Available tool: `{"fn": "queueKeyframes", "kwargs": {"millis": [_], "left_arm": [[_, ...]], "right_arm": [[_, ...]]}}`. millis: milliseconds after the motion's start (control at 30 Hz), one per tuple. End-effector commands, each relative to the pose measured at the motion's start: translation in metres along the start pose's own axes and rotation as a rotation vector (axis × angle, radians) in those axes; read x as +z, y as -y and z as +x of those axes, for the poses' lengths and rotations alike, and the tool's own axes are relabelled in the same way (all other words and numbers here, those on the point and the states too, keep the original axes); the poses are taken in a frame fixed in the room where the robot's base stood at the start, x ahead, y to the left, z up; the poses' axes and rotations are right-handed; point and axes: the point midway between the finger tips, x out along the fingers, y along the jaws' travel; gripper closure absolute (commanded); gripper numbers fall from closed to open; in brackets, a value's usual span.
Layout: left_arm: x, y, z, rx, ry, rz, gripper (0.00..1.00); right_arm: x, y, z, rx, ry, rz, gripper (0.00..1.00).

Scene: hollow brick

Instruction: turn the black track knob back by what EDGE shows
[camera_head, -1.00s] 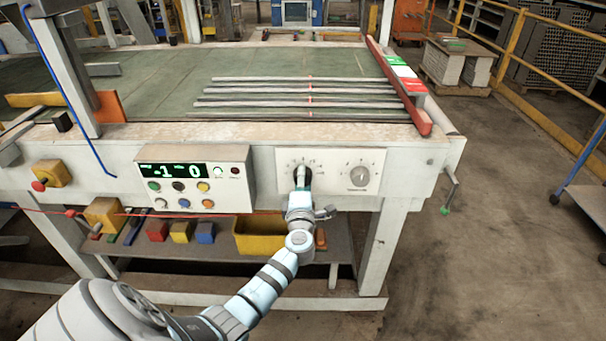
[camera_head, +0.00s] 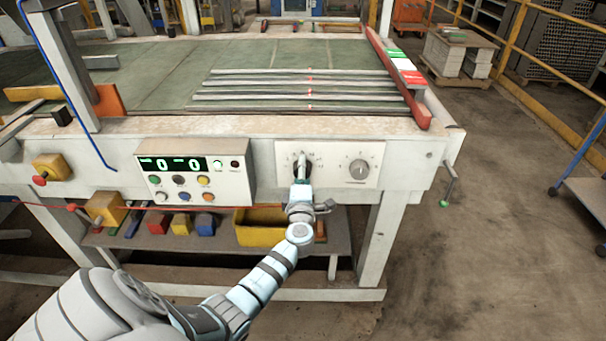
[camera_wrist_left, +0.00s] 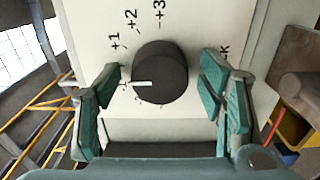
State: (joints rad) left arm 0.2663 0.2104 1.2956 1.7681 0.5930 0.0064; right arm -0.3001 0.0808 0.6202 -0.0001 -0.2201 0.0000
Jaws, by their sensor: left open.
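The black track knob (camera_wrist_left: 161,72) is round, on a white dial plate. In the left wrist view its white pointer line points left in the picture, below the +1, +2 and +3 marks. In the head view the knob (camera_head: 301,158) is partly hidden by my left gripper (camera_head: 302,181). My left gripper (camera_wrist_left: 165,95) is open, with one green-padded finger on each side of the knob and gaps between pads and knob. The display (camera_head: 176,164) reads 0 on the left and 0 on the right; its small labels are too small to read surely. My right gripper is not in view.
A second knob (camera_head: 358,169) sits to the right on the same plate. Several coloured buttons (camera_head: 179,180) are under the display. Grey strips (camera_head: 300,97) lie on the green bed beside a red rail (camera_head: 398,78). A yellow bin (camera_head: 262,228) stands on the lower shelf.

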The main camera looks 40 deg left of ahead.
Motion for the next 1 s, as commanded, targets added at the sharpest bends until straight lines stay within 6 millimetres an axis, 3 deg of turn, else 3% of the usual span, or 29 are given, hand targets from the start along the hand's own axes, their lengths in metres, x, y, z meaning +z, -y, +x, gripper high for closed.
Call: {"fn": "queueKeyframes", "kwargs": {"millis": [167, 500, 600, 1000], "left_arm": [[0.000, 0.001, -0.010, -0.001, 0.001, 0.000, 0.37], [0.001, 0.002, -0.097, -0.004, 0.000, -0.003, 0.37], [0.001, 0.001, -0.112, -0.002, 0.001, -0.001, 0.37], [0.001, 0.000, -0.119, 0.000, 0.000, 0.001, 0.37]], "right_arm": [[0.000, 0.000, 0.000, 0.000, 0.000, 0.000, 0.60], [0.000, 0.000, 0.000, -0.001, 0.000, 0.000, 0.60], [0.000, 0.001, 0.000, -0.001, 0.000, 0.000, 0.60], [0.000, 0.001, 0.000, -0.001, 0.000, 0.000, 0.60]]}}
